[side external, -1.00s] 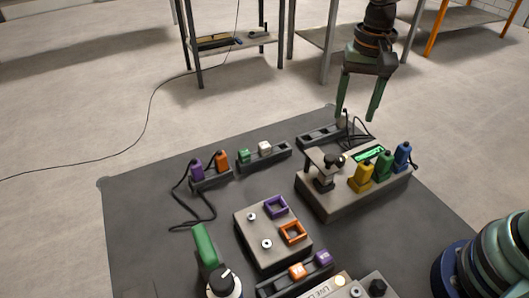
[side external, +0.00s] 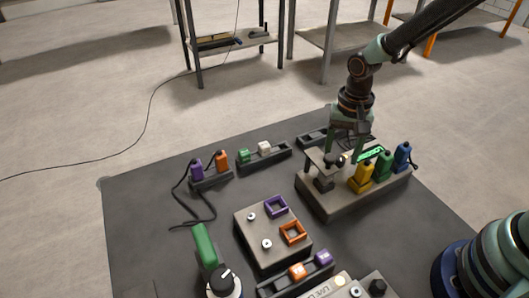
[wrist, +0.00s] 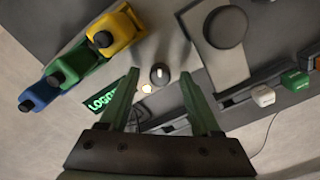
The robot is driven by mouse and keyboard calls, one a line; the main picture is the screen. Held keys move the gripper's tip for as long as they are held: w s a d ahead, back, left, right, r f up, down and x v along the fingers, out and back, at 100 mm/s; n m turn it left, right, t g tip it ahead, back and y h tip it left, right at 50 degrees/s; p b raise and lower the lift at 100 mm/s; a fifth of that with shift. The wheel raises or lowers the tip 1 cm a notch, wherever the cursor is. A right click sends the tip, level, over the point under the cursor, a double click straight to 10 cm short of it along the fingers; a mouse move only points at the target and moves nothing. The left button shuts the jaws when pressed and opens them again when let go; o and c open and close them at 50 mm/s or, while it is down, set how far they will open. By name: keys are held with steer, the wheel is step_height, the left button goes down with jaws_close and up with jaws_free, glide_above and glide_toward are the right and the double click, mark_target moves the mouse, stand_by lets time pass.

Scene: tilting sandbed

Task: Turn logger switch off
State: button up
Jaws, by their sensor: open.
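The logger box (side external: 335,206) is a beige block on the dark mat, with a lit green "LOGGER" display (wrist: 102,98). A small dark switch knob (wrist: 160,73) with a pale mark stands on its top, beside a small glowing light (wrist: 147,88). My gripper (wrist: 160,78) is open, with its green fingers pointing down over the box and the knob appearing between the fingertips. Whether they touch it I cannot tell. In the side view my gripper (side external: 345,150) is low at the back of the box, and the knob is largely hidden there.
Yellow (side external: 361,174), green (side external: 384,165) and blue (side external: 402,156) plugs stand on the box's right side. A post with a round black top (wrist: 225,27) and overhanging plate stands close on the other side. A second block (side external: 262,229) with purple and orange square frames lies nearer the camera.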

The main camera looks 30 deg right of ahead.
steer(key=shift+f, duration=0.15)
jaws_close()
steer(key=shift+n, duration=0.3)
steer(key=n, duration=0.5)
steer(key=shift+n, duration=0.3)
steer(key=n, duration=0.5)
steer(key=shift+n, duration=0.3)
jaws_free()
